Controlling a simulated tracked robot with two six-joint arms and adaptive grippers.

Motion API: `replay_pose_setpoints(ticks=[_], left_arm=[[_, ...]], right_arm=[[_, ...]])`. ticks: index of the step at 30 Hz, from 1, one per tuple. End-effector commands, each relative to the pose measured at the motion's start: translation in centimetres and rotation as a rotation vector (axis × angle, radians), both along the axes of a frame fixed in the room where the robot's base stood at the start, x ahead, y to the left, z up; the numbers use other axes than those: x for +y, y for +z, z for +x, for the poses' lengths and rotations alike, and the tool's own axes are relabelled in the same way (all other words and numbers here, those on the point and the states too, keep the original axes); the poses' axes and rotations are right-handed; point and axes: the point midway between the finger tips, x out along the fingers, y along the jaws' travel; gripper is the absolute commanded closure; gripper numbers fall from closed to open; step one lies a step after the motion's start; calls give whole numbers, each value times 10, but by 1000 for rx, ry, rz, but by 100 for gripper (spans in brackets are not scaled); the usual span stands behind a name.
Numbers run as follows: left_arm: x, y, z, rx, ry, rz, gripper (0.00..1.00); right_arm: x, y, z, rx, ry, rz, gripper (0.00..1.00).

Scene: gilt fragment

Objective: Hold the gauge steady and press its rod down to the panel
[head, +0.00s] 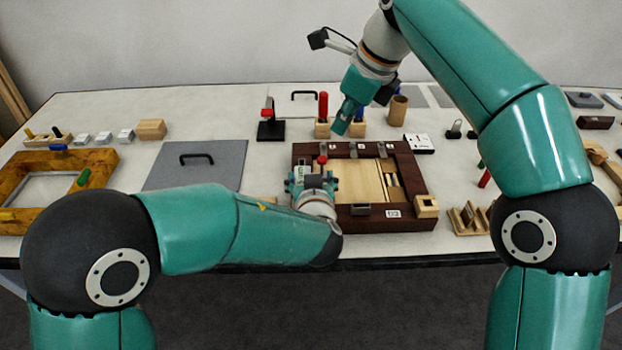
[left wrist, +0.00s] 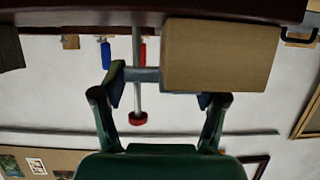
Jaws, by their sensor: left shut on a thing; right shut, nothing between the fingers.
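The gauge shows in the left wrist view as a grey-blue crossbar (left wrist: 143,75) with a thin metal rod (left wrist: 137,45) ending in a red knob (left wrist: 138,118). In the head view the red knob (head: 322,159) stands above my left gripper (head: 312,181). My left gripper, also in the left wrist view (left wrist: 160,85), is shut on the gauge's crossbar. A tan block hides part of the bar and one fingertip. My right gripper (head: 341,126) is shut and empty, pointing down, above and slightly right of the knob, apart from it. The pale panel (head: 357,182) lies inside a dark wooden frame (head: 408,160). The rod's contact with the panel is unclear.
The tan block (left wrist: 221,55) stands close beside the gauge. A grey plate with a handle (head: 195,170) and a light wooden frame (head: 104,158) lie to the left. Blocks with red pegs (head: 323,120) and a brown cylinder (head: 398,111) stand behind the dark frame.

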Motion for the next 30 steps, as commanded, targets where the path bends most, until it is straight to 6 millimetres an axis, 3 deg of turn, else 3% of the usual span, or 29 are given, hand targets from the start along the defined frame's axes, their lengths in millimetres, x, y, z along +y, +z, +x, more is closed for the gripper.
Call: replay_pose_setpoints(ticks=[8,30], left_arm=[[0,0,0,0,0,0,66],[0,0,0,0,0,0,66]], right_arm=[[-3,1,3,-153,480,-121,100],[1,-11,18,-537,2058,-560,100]])
